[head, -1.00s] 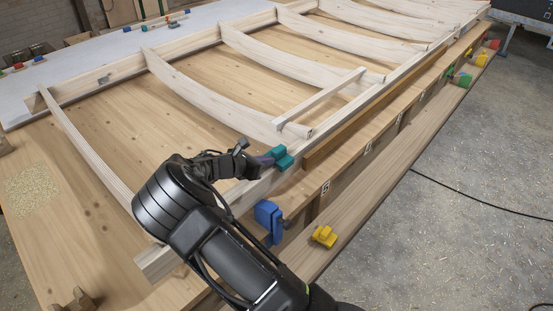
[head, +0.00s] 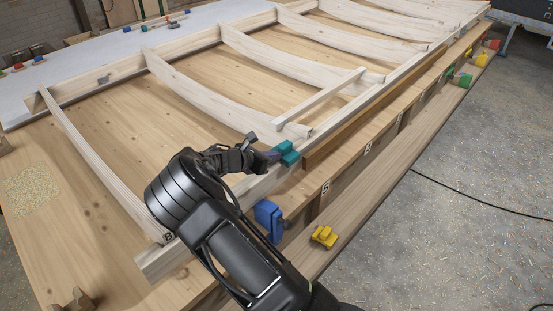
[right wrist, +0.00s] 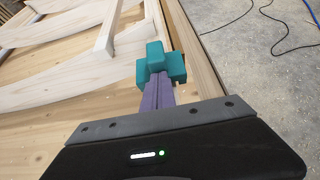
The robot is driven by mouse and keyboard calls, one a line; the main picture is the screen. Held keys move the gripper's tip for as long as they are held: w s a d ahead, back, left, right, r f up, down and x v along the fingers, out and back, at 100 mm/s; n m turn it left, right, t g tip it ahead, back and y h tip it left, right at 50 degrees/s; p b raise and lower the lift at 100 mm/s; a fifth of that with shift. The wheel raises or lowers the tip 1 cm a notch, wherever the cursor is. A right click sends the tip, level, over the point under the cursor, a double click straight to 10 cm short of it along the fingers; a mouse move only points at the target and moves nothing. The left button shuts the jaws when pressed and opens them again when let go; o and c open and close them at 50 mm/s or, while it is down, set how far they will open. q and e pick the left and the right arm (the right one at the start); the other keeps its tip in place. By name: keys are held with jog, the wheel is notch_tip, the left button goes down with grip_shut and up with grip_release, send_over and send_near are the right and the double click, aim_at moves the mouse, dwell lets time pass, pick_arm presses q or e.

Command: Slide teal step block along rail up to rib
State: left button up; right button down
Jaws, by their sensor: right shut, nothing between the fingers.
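The teal step block (head: 287,152) sits on the pale near rail (head: 375,82), just short of the end of a curved rib (head: 215,98). A small gap shows between block and rib end. In the right wrist view the teal block (right wrist: 161,66) stands straight ahead of my right gripper. My right gripper (head: 271,157) is shut and empty, with its purple fingers (right wrist: 158,94) up against the near side of the block. Their tips are hidden by the block in the wrist view. My left gripper is not in view.
A yellow step block (head: 324,237) lies on the lower ledge. More coloured blocks (head: 466,77) stand at the far right.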

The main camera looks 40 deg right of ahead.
aim_at(285, 143)
jog(key=shift+d, duration=0.15)
jog(key=shift+w+d+b, duration=0.15)
jog(key=shift+w+d, duration=0.05)
jog(key=shift+d, duration=1.8)
jog(key=shift+w+d+b, duration=0.15)
jog(key=shift+d, duration=1.85)
jog(key=shift+s+a, duration=0.1)
jog(key=shift+a, duration=0.95)
jog(key=shift+a+r+p, duration=0.25)
jog(key=shift+r+p, duration=0.2)
jog(key=shift+p, duration=0.05)
jog(key=shift+a+r+p, duration=0.2)
jog(key=shift+r+p, duration=0.25)
jog(key=shift+s+a+r+p, duration=0.1)
jog(key=shift+a+r+p, duration=0.5)
jog(key=shift+r, duration=0.2)
jog(key=shift+a+r+p, duration=0.45)
jog(key=shift+r+p, duration=0.25)
jog(key=shift+r, duration=0.1)
